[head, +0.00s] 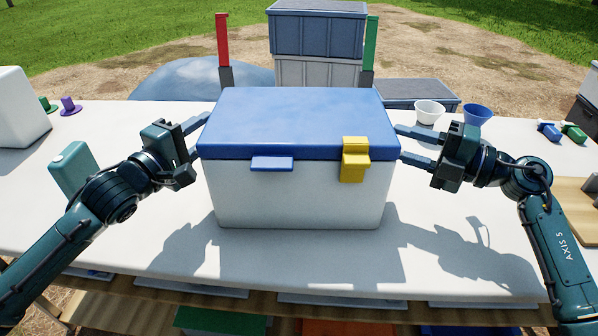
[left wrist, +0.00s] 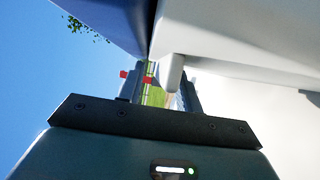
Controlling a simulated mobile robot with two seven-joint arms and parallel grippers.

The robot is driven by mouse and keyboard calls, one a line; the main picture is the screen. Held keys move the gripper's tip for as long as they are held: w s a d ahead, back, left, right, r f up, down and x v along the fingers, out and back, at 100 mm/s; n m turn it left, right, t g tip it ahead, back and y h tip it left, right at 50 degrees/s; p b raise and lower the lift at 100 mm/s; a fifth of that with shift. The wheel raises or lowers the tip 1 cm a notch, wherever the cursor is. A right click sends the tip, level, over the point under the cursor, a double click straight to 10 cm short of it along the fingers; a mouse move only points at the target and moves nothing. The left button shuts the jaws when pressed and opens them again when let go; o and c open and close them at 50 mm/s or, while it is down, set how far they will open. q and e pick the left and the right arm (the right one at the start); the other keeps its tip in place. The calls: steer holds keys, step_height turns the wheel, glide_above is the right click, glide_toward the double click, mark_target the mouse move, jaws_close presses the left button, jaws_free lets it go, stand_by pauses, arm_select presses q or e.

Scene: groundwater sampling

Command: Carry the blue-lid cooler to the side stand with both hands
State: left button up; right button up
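The blue-lid cooler (head: 295,190), a white box with a blue lid, a blue front tab and a yellow latch, is upright over the middle of the white table. My left gripper (head: 194,138) is at its left side, fingers spread and pointing at it just below the lid. In the left wrist view, the cooler's pale wall (left wrist: 235,38) and a small grey projection (left wrist: 173,75) show close to the spread fingers (left wrist: 160,90). My right gripper (head: 416,146) is at the right side, fingers apart. Contact is unclear. I cannot identify the side stand.
Red (head: 222,42) and green (head: 371,45) posts and stacked grey crates (head: 318,32) stand behind the table. The white table (head: 290,258) is clear in front of the cooler.

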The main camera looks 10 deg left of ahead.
arm_select(q)
steer(key=shift+w+d, duration=0.1)
steer(key=shift+w, duration=0.15)
arm_select(e)
steer(key=shift+w+a, duration=0.1)
steer(key=shift+a, duration=0.1)
arm_select(q)
jaws_close()
arm_select(e)
jaws_close()
stand_by(0.8)
arm_select(q)
steer(key=shift+r, duration=0.25)
arm_select(e)
steer(key=shift+r, duration=0.2)
